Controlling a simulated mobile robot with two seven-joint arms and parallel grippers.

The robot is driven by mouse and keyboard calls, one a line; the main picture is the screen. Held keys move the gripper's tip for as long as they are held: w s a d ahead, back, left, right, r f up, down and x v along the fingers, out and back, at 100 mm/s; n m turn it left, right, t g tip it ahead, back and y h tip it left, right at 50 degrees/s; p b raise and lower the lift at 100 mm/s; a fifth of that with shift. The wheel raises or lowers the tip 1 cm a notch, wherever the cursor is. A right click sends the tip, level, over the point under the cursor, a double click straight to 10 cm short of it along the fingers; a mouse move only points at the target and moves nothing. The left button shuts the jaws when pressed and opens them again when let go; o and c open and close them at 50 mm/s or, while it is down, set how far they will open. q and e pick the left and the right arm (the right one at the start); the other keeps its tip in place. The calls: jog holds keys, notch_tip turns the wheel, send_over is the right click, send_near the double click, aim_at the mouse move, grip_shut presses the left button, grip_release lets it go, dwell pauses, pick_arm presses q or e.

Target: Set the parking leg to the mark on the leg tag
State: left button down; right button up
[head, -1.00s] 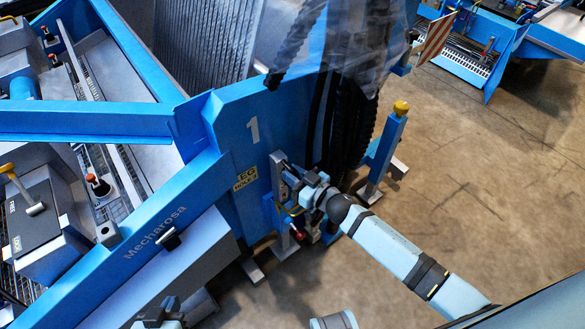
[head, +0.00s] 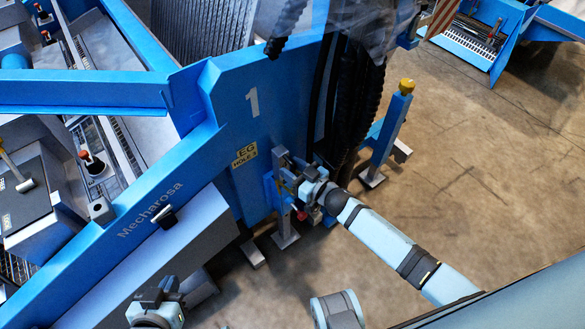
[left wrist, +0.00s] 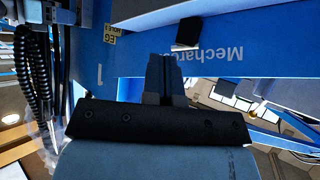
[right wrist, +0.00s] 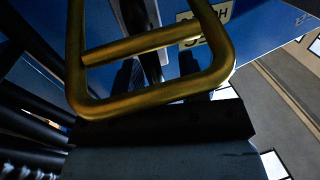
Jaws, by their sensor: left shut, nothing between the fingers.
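The leg tag (head: 243,156) is a yellow plate on the blue side panel, reading "HOLE 3" on its lower line; it also shows in the left wrist view (left wrist: 110,33). The parking leg (head: 285,226) stands just right of and below it, with a flat grey foot on the floor. My right gripper (head: 306,188) is at the leg's upper part, partly hiding it. In the right wrist view a brass loop handle (right wrist: 155,107) with a crossbar lies across my fingers, so their grip is unclear. My left gripper (head: 160,292) is shut and empty, away from the leg.
A blue post with a yellow cap (head: 393,125) stands right of the leg. A red knob (head: 301,215) sits beside the leg. Black hoses (head: 360,110) hang behind my right gripper. The floor (head: 480,180) at right is clear.

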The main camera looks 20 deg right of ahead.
jog(key=shift+d, duration=0.1)
pick_arm(q)
jog(key=shift+a+r+p, duration=0.1)
jog(key=shift+p, duration=0.65)
pick_arm(e)
jog(key=v, duration=1.3)
jog(key=shift+s+d, duration=0.15)
jog(key=shift+s, duration=0.15)
jog(key=shift+f, duration=0.1)
